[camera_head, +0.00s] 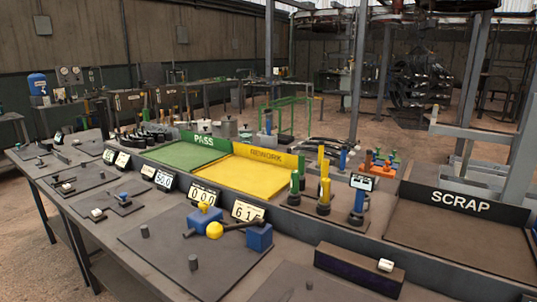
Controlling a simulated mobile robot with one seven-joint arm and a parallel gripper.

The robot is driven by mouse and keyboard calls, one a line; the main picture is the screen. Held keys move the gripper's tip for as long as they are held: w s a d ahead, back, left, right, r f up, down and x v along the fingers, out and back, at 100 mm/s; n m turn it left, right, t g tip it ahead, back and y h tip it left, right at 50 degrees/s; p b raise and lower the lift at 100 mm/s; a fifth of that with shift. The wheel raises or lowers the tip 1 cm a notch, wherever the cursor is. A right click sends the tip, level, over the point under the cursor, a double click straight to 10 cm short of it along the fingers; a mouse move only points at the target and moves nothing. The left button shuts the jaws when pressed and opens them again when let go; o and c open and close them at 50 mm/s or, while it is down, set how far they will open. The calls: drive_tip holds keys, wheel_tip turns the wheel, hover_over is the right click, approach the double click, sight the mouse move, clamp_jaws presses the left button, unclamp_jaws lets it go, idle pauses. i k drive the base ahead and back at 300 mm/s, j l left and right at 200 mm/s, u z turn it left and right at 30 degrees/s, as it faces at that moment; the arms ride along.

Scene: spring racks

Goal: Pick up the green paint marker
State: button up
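A green paint marker (294,182) stands upright in a dark round base, just right of the yellow REWORK tray and left of the yellow markers. It is small here, and I cannot tell its cap from its body. My gripper is not in view.
Yellow markers (324,190) and a blue upright piece with a small display (359,200) stand to its right. The yellow REWORK tray (245,176), green PASS tray (185,154) and dark SCRAP tray (455,240) flank them. A dark box (350,270) lies in front.

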sight(301, 157)
drive_tip(key=i+j+z, duration=0.15)
drive_tip(key=j+z, duration=0.2)
drive_tip(key=j, duration=0.5)
drive_tip(key=j+z, duration=0.35)
drive_tip(key=j, duration=0.5)
drive_tip(key=j+z, duration=0.4)
drive_tip(key=j, duration=0.45)
drive_tip(key=i+j, duration=0.1)
drive_tip(key=i, duration=0.9)
